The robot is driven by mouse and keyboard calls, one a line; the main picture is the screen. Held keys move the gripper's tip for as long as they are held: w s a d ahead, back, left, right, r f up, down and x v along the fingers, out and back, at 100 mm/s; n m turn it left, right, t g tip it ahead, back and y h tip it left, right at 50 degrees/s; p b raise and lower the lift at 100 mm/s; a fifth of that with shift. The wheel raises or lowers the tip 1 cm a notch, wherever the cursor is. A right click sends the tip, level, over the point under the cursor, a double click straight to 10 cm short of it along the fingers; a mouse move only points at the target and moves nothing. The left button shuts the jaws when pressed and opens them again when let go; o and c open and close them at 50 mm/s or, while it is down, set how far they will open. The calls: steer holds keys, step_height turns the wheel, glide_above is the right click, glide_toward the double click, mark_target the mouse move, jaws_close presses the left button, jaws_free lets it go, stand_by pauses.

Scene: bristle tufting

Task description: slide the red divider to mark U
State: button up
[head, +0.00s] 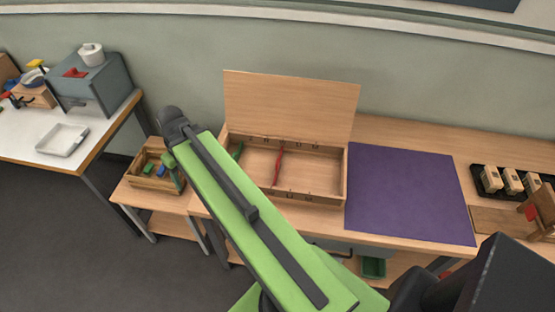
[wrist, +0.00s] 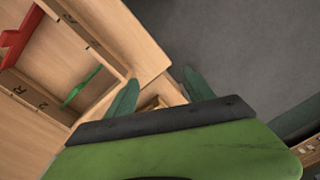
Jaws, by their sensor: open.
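The red divider (head: 278,167) stands across the inside of an open wooden box (head: 321,190) on the bench, left of the box's middle. In the wrist view the red divider (wrist: 14,40) is at the left edge, partly cut off. A green divider (head: 238,151) stands farther left in the box; it also shows in the wrist view (wrist: 80,88). Letters run along the box wall; I read an R and perhaps a 2 or Z, but mark U is not clear to me. My gripper (wrist: 160,92) is open and empty, outside the box's left end, apart from both dividers.
The box lid (head: 290,105) stands raised at the back. A purple mat (head: 408,194) lies right of the box. A small wooden tray (head: 150,181) with coloured blocks sits at left. My green arm crosses the box's front left corner in the head view.

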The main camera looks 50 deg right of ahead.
steer(key=s+d+r+n+t+y+p, duration=0.1)
steer(key=s+d, duration=0.2)
steer(key=d, duration=0.8)
steer(key=s+d+r+n, duration=0.1)
steer(key=s+d+n, duration=0.15)
steer(key=d, duration=0.75)
steer(key=n+t+p, duration=0.1)
steer(key=n+t, duration=0.1)
steer(key=t, duration=0.1)
glide_toward(278, 161)
steer(key=shift+y, duration=0.3)
steer(key=b+x, duration=0.9)
steer(key=b, duration=0.7)
steer(key=shift+d+f, duration=0.15)
steer(key=shift+f, duration=0.1)
steer(key=shift+r, duration=0.1)
jaws_close()
